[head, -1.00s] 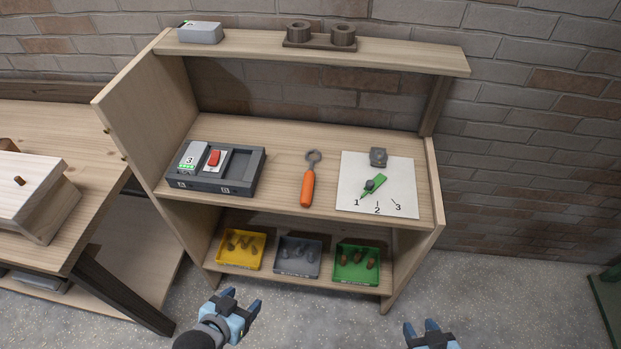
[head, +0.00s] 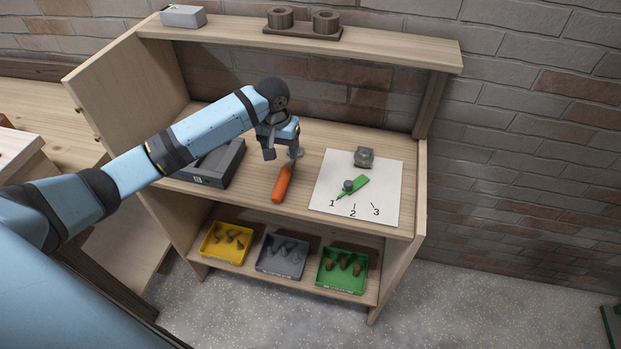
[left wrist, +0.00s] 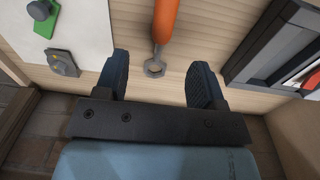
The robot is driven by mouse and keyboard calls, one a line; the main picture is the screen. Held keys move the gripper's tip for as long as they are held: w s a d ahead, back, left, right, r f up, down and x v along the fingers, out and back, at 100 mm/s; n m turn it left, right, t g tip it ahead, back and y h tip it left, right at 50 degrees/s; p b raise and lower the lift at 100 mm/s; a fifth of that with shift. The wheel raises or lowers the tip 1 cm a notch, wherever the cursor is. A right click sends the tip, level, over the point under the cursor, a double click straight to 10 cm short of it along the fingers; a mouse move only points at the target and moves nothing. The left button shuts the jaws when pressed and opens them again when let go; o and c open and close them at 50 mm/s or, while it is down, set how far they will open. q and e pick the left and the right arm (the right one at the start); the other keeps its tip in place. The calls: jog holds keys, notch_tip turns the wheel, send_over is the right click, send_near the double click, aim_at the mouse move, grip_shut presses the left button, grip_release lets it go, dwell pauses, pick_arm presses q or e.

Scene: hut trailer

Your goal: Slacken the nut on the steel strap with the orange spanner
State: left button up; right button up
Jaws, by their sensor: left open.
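The spanner has an orange handle (head: 283,184) and a grey ring end; it lies on the middle shelf, ring toward the back. My left gripper (head: 282,150) is open above the ring end and partly hides it. In the left wrist view the ring (left wrist: 155,67) shows between the spread fingers, not gripped. A white board (head: 385,190) lies right of the spanner, marked 1, 2 and 3. On it a green strip (head: 358,185) carries a grey round nut-like piece (head: 348,186), with a grey block (head: 364,157) behind. I cannot make out a plain steel strap. My right gripper is out of view.
A dark tray (head: 222,167) stands left of the spanner, partly behind my left arm. Yellow (head: 215,251), grey (head: 270,268) and green (head: 330,281) bins with small parts sit on the lower shelf. The top shelf (head: 390,46) overhangs the back.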

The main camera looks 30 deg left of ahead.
pick_arm(q)
jog(key=w+r, duration=0.1)
send_over(284, 173)
jog(key=f, duration=0.6)
jog(key=shift+a+f, duration=0.2)
jog(key=shift+f, duration=0.15)
jog(key=shift+s+d+f+p, duration=0.1)
jog(key=shift+f+p, duration=0.2)
jog(key=shift+f, duration=1.3)
jog(key=shift+d+f+p, duration=0.1)
jog(key=shift+f+p, duration=0.15)
jog(key=shift+f, duration=1.3)
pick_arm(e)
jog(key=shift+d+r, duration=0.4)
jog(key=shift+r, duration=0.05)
pick_arm(q)
jog(key=shift+c, duration=0.2)
jog(key=c, duration=1.1)
grip_shut()
jog(key=shift+r, duration=0.15)
